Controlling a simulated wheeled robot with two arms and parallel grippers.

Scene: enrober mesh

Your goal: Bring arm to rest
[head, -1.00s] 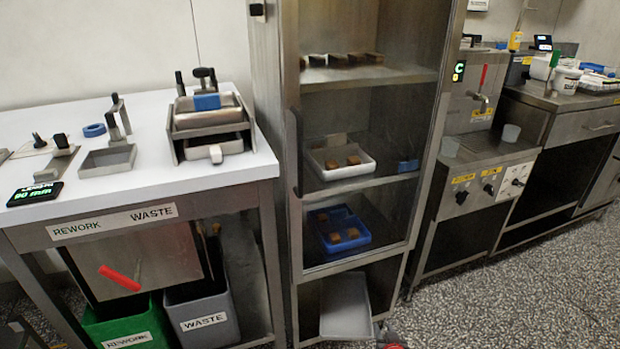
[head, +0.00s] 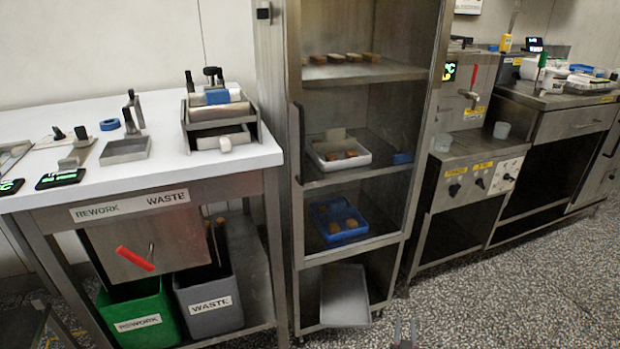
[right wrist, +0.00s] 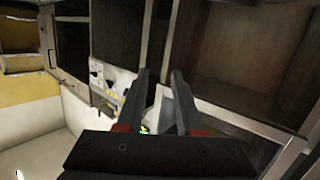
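My right gripper (head: 405,328) shows at the bottom edge of the head view, low in front of the cabinet and over the speckled floor. In the right wrist view its two dark fingers (right wrist: 160,88) stand apart with nothing visible between them, so it is open and empty. Most of the right arm is outside the head view. My left gripper is not in view.
Left is the white worktable (head: 75,200) above a green bin (head: 140,318) and grey bin (head: 208,305). Floor (head: 530,270) at right is clear.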

